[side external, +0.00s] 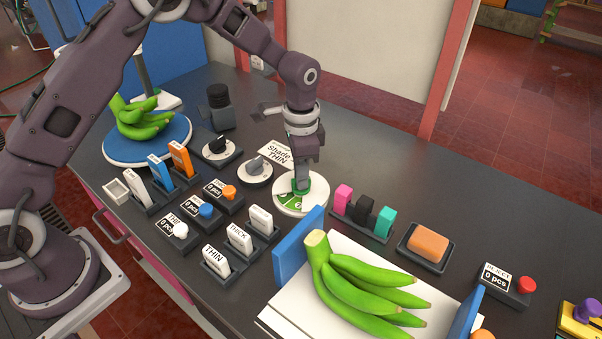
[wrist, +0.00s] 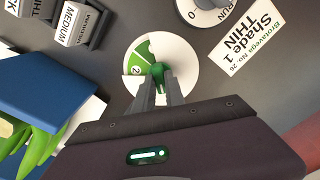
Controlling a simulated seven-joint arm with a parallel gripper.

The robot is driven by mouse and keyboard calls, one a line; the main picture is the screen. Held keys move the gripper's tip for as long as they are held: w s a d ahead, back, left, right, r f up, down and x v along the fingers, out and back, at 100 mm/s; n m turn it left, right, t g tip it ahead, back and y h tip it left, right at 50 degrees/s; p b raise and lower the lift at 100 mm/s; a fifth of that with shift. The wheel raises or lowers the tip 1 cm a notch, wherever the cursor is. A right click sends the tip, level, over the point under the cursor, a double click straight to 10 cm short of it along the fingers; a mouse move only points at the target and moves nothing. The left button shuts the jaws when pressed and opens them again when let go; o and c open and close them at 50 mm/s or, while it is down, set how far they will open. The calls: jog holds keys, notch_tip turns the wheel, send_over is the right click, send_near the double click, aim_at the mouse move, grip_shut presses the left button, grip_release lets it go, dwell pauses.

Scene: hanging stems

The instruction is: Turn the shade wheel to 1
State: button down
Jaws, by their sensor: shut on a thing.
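The shade wheel (side external: 315,202) is a white disc with a green sector, lying on the dark bench at the middle of the side view. It also shows in the wrist view (wrist: 186,60). A figure 2 shows on the green sector at the disc's left in the wrist view. A green knob (wrist: 158,70) stands at its centre. My gripper (side external: 300,184) points down over the wheel, its fingers shut on the knob, also in the wrist view (wrist: 160,88). A white card (wrist: 247,38) beside it reads "Shade 1 THIN".
A grey-knobbed dial (side external: 256,171) sits close left of the wheel. A rack of pink, black and green blocks (side external: 364,215) stands to its right. Green bananas (side external: 365,285) lie between blue panels in front. Labelled tags (side external: 239,238) stand front left. The bench behind is mostly clear.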

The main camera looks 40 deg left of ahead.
jog(key=n, duration=0.4)
jog(key=shift+n, duration=2.1)
jog(key=c, duration=1.4)
grip_release()
jog(key=shift+r, duration=0.15)
notch_tip(320, 180, up, 6)
jog(key=shift+f, duration=0.1)
jog(key=shift+r, duration=0.55)
